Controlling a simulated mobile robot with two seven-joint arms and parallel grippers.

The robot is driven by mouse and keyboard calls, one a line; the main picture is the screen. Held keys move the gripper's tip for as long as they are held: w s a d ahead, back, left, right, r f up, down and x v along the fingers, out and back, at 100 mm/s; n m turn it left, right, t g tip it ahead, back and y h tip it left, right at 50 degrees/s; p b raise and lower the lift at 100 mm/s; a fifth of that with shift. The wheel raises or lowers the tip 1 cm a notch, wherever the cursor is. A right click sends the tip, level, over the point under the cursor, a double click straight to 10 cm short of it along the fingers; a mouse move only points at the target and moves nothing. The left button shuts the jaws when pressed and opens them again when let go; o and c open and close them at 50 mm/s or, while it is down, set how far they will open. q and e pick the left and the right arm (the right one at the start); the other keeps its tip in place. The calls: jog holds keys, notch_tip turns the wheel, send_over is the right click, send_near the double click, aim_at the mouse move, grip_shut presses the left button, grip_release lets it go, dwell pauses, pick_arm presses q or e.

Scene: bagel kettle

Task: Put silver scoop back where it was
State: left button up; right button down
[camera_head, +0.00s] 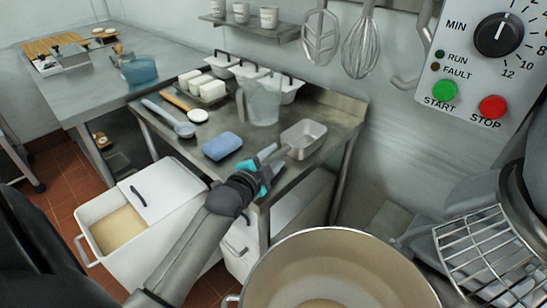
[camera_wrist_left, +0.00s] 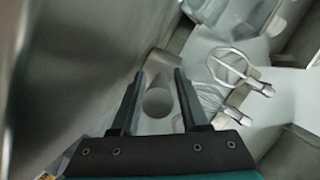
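The silver scoop (camera_head: 304,137), a metal box-shaped bowl with an open top, is over the right end of the small steel table in the head view. My left gripper (camera_head: 268,158) is at its near left side, with teal parts around the fingers. In the left wrist view the two dark fingers (camera_wrist_left: 160,78) stand a handle's width apart, with the scoop's round grey handle end (camera_wrist_left: 157,101) between them. They appear shut on it. The gripper hides most of the handle in the head view. Whether the bowl touches the table is unclear. My right gripper is not in view.
A white bin (camera_head: 140,262) stands in front. A large kettle (camera_head: 340,245) is at the lower right. Whisks (camera_head: 361,46) hang above.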

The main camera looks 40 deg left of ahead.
pick_arm(q)
jog(key=shift+o, duration=0.5)
jog(key=shift+r, duration=0.1)
jog(key=shift+s+r, duration=0.1)
jog(key=p+v, duration=0.2)
jog(key=v, duration=0.9)
jog(key=shift+s+d+r, duration=0.1)
jog(key=shift+s, duration=0.3)
